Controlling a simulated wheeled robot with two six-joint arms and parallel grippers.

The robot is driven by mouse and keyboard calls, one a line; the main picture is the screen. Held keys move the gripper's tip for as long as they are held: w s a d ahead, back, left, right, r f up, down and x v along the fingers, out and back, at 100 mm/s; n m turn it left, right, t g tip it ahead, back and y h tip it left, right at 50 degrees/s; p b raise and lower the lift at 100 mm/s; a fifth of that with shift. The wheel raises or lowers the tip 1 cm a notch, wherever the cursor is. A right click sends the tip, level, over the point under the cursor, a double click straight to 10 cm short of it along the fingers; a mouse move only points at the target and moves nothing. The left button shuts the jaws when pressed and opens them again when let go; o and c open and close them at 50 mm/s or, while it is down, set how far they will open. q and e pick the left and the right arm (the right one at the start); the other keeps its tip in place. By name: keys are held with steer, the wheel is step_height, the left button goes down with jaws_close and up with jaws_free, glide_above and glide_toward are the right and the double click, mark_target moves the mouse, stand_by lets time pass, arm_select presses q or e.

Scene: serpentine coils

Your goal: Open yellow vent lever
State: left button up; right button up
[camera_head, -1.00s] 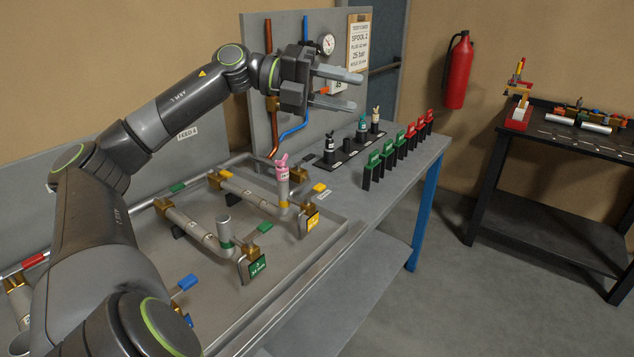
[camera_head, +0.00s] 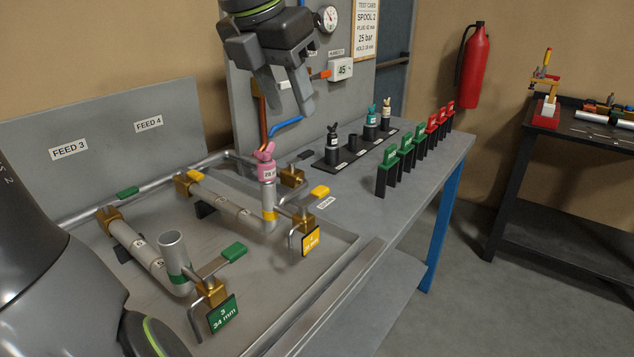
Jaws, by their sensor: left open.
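A yellow vent lever (camera_head: 320,192) sticks out to the upper right from a brass valve (camera_head: 303,221). A yellow tag (camera_head: 311,240) hangs below that valve. A second yellow handle (camera_head: 196,176) sits on a brass valve farther back on the same spool. A pink plug (camera_head: 265,160) stands upright in the spool's riser pipe beside the vent valve. My left gripper (camera_head: 287,108) is open and empty, fingers pointing down, above and behind the plug and the vent lever, clear of both. My right gripper is not in view.
A neighbouring spool with an open riser (camera_head: 173,251) and a green vent lever (camera_head: 234,252) is nearer. Black plug holders (camera_head: 353,154) and several green and red tags stand to the right. A gauge panel (camera_head: 340,105) rises behind the gripper.

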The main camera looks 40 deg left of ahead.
mark_target(320, 189)
arm_select(q)
steer(key=b+x, duration=0.1)
steer(key=x, duration=1.6)
jaws_close()
